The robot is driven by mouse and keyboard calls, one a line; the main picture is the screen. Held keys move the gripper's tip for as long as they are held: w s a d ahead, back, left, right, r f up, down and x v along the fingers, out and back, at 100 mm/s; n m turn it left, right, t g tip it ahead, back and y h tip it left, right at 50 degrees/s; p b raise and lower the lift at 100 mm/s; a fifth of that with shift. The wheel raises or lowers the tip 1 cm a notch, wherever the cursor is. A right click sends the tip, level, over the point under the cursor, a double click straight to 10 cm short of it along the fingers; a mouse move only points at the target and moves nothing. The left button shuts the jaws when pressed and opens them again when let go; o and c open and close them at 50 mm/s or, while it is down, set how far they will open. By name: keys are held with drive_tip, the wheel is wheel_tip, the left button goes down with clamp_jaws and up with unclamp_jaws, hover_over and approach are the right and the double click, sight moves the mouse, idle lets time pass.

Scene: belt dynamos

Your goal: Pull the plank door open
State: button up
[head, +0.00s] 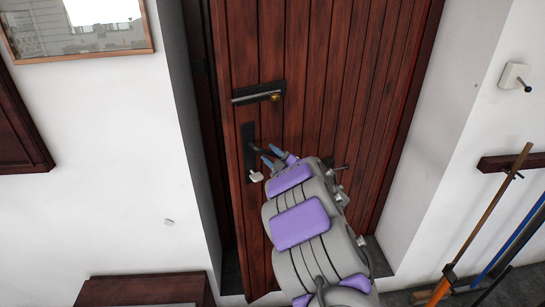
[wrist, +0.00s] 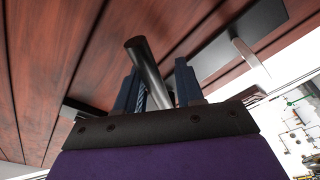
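The plank door (head: 335,70) is reddish brown with vertical boards and fills the middle of the head view. My gripper (head: 278,158) is at the door beside this plate, below the lever. In the wrist view, my gripper's two dark blue fingers (wrist: 157,88) stand apart. A round metal bar (wrist: 146,65) lies between them, with a gap at the right finger. Which handle the bar belongs to is unclear.
A dark gap (head: 205,110) runs along the door's left edge. White walls flank the doorway. A framed picture (head: 75,42) hangs at upper left, and low dark wooden furniture (head: 150,290) stands at lower left. Long-handled tools (head: 485,225) lean at the right.

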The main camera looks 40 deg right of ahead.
drive_tip(key=shift+o, duration=0.9)
drive_tip(key=shift+s+f, duration=0.1)
drive_tip(key=shift+s+f, duration=0.15)
drive_tip(key=shift+s, duration=0.2)
drive_tip(key=s+f, duration=0.1)
drive_tip(key=s, duration=1.5)
drive_tip(key=shift+s+f, duration=0.2)
drive_tip(key=shift+s, duration=0.05)
drive_tip(key=shift+a, duration=0.1)
